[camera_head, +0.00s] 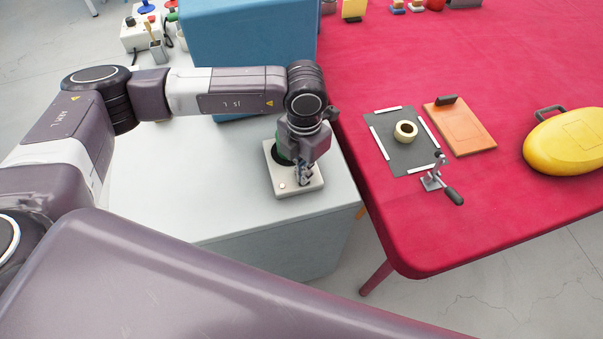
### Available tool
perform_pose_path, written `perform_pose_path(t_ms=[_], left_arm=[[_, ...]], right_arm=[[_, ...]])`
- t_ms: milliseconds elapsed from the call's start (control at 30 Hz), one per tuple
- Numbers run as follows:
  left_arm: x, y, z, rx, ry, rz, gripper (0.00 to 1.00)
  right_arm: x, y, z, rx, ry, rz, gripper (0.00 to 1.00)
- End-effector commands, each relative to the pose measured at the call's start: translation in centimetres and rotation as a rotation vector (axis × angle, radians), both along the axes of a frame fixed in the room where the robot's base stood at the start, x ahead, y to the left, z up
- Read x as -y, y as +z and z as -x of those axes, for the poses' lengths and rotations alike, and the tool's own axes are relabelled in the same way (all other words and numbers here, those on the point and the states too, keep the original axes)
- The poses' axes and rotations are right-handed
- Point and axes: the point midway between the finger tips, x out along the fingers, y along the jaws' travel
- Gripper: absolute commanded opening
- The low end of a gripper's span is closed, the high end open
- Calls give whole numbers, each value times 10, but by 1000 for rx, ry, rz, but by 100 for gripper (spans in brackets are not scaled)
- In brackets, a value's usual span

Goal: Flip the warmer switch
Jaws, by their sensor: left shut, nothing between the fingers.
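The warmer (284,188) looks like a small cream-coloured box with a dark round top, standing on the white cabinet near its right side. A small round button or light shows on its front face. My left gripper (306,181) is shut and empty, pointing down over the right part of the box. The gripper and wrist hide much of the box's top and right side, so I cannot make out the switch or whether the fingers touch it. My right gripper is not in view.
A blue box (245,35) stands behind on the white cabinet (190,200). The red table (400,235) to the right holds a dark mat (397,155) with a tape roll (405,131), a crank clamp (436,180), an orange board (462,130) and a yellow case (568,142).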

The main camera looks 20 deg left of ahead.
Motion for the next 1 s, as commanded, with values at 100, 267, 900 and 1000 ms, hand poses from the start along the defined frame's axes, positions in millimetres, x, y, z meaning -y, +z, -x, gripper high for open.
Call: perform_pose_path(t_ms=[100, 267, 900, 1000], left_arm=[[0, -3, 1, -1, 0, 0, 0], [0, 1, 1, -2, 0, 0, 0], [0, 52, 0, 0, 1, 1, 0], [0, 61, 0, 0, 1, 1, 0]], right_arm=[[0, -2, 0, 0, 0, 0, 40], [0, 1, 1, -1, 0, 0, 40], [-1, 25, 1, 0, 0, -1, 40], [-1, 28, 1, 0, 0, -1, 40]])
